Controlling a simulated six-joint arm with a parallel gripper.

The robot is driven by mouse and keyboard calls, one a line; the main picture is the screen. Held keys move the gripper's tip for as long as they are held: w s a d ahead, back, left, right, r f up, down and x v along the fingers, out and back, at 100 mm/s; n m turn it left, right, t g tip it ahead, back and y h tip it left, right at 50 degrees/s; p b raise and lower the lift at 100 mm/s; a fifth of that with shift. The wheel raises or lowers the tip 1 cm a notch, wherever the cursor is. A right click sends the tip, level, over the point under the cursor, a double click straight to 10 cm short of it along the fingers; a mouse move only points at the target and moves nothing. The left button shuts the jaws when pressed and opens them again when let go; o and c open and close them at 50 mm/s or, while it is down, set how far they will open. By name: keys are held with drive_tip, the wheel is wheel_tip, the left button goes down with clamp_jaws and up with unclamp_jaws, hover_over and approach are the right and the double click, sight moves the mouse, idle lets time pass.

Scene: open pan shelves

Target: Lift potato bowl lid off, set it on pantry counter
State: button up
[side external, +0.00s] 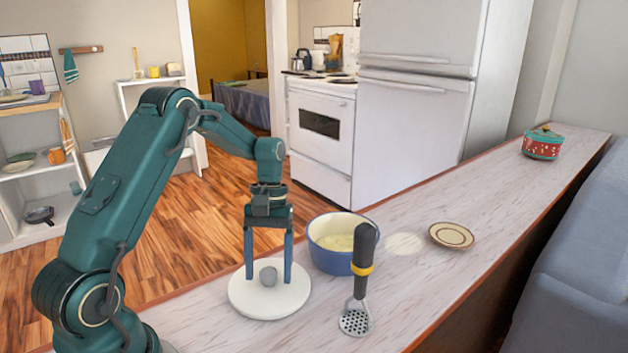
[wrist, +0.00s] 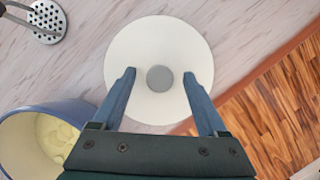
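The potato bowl (side external: 325,255), blue outside and cream inside, stands uncovered on the pantry counter (side external: 440,285) with pale yellow potato in it. It also shows at the lower left of the wrist view (wrist: 18,135). The round white lid (side external: 248,297) with a grey knob (side external: 268,276) lies flat on the counter, left of the bowl in the side view and apart from it. My gripper (side external: 268,279) is open above the lid, one finger on each side of the knob. The wrist view shows gaps between the knob (wrist: 160,78) and both fingers.
A potato masher (side external: 361,285) with a dark handle is right of the lid, in front of the bowl. A small plate (side external: 451,235) lies beyond the bowl, and a red pot (side external: 542,145) stands at the far end. The lid is close to the counter's wooden edge (wrist: 262,72).

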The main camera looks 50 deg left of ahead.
drive_tip(key=shift+r, duration=0.15)
idle(0.4)
drive_tip(key=v, duration=0.7)
drive_tip(key=shift+r, duration=0.3)
idle(1.1)
drive_tip(key=shift+w+a+r, duration=0.1)
drive_tip(key=shift+w+a, duration=0.05)
drive_tip(key=shift+v, duration=2.45)
